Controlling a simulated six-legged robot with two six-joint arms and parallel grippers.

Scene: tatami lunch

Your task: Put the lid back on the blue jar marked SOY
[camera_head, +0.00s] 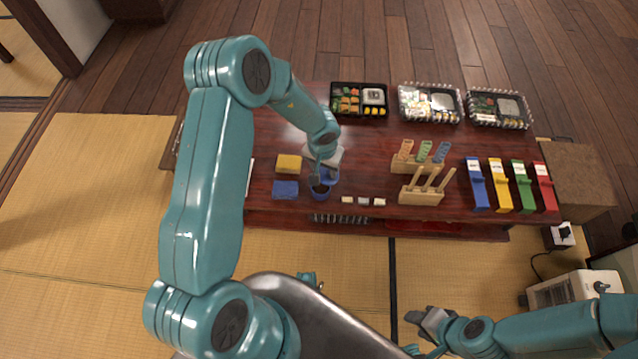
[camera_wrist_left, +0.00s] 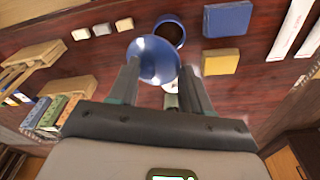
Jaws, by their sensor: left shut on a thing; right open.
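The blue jar (camera_head: 320,193) stands open near the front edge of the low table, its dark inside showing in the left wrist view (camera_wrist_left: 169,32). Its SOY marking is not readable. My left gripper (camera_head: 317,177) is shut on the blue round lid (camera_wrist_left: 153,60), which also shows in the head view (camera_head: 331,174). The lid is held beside the jar and overlaps part of its rim in the left wrist view; I cannot tell whether they touch. My right gripper (camera_head: 430,325) is open and empty, low in front of the table.
Beside the jar lie a yellow block (camera_head: 289,164) and a blue block (camera_head: 286,190). Several small pale pieces (camera_head: 363,201) lie right of it. Wooden holders (camera_head: 421,198), lunch boxes (camera_head: 359,99) and coloured stands (camera_head: 477,185) fill the table further right and back.

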